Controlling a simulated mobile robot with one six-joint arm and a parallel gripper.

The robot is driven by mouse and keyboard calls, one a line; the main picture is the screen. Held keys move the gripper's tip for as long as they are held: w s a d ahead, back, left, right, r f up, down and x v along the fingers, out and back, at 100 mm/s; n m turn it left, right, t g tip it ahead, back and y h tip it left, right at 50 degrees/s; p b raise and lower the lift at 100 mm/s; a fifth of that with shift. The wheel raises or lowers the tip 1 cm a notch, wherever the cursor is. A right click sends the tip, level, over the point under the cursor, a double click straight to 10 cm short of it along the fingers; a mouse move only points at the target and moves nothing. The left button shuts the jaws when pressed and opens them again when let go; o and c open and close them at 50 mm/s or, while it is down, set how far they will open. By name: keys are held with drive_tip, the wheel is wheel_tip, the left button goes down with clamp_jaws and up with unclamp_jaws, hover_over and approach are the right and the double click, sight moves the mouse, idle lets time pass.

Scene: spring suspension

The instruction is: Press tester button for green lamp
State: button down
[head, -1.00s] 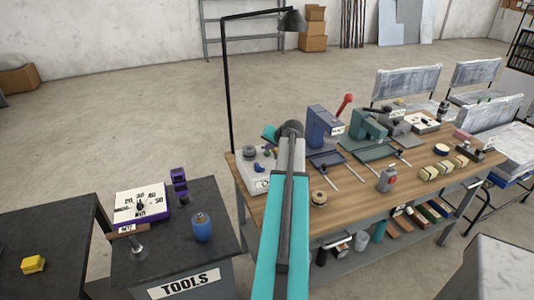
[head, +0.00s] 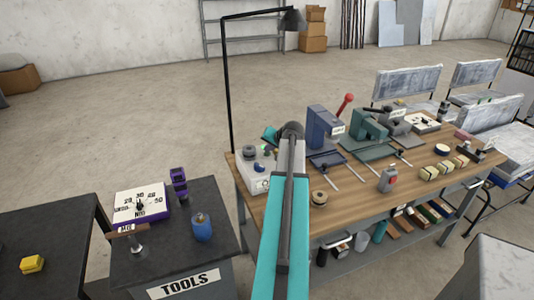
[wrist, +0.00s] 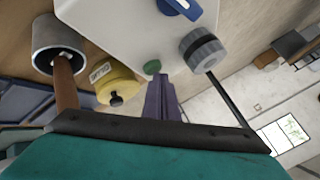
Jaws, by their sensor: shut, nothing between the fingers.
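The tester is a pale box (head: 247,181) at the left end of the wooden bench, partly covered by my arm in the head view. My gripper (wrist: 158,80) shows as narrow purple fingers, shut and empty. The gripper is hidden behind my arm in the head view.
A yellow labelled spool (wrist: 118,84) and a metal cylinder with a brown handle (wrist: 58,46) lie close to the gripper. Blue (head: 322,128) and green (head: 368,130) presses stand right of the tester. A black lamp post (head: 228,90) rises behind the bench.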

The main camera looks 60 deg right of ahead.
sight(269, 155)
idle(0.6)
drive_tip(key=shift+r+p, duration=0.4)
drive_tip(key=shift+r, duration=0.4)
wheel_tip(269, 155, up, 5)
drive_tip(key=shift+r+p, duration=0.1)
drive_tip(key=shift+p, duration=1.15)
